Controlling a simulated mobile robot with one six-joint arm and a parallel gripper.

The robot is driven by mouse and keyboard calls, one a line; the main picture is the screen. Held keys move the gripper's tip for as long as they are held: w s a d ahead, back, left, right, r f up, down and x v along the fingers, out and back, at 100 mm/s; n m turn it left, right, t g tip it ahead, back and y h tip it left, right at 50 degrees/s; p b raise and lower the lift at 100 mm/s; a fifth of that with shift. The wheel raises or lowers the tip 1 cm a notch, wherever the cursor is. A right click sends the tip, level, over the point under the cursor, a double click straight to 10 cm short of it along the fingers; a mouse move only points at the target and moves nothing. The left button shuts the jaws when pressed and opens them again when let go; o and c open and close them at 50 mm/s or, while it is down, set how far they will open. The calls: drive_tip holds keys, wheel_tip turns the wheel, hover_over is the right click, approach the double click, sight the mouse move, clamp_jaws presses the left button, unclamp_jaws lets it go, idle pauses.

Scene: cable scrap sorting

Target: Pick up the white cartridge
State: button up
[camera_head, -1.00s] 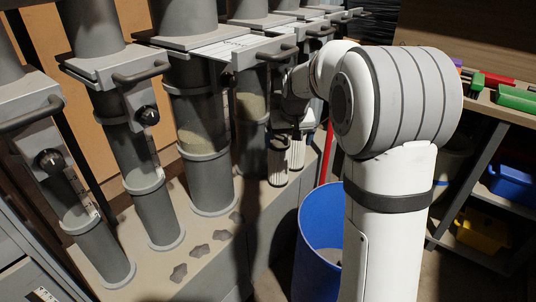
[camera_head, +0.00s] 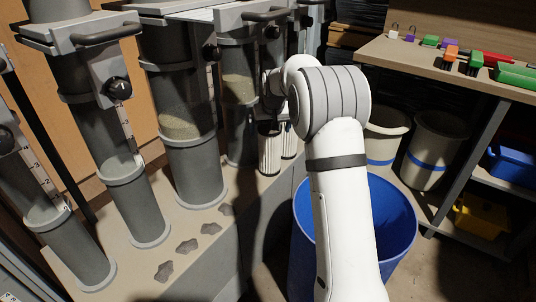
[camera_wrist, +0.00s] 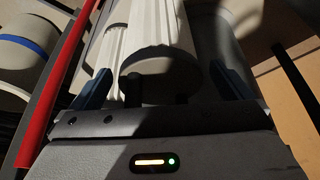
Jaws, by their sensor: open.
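Two white ribbed cartridges stand side by side on the bench ledge in the head view, a nearer white cartridge (camera_head: 269,153) and another cartridge (camera_head: 289,147) partly hidden behind my arm. In the wrist view the larger white cartridge (camera_wrist: 160,22), with a dark round end, lies between my two blue-tipped fingers. The second cartridge (camera_wrist: 111,45) is to its left, close to the left finger. My gripper (camera_wrist: 165,88) is open. I cannot tell whether either finger touches a cartridge. In the head view my gripper is mostly hidden by my arm.
Tall grey tubes, some holding granular material (camera_head: 180,124), stand in a row on the left. A blue bin (camera_head: 393,215) is behind my arm. Two grey buckets (camera_head: 433,145) stand beyond it. A shelf (camera_head: 455,75) with coloured blocks is at right. A red bar (camera_wrist: 60,95) is left in the wrist view.

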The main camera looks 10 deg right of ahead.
drive_tip(key=shift+c, duration=0.3)
drive_tip(key=c, duration=1.5)
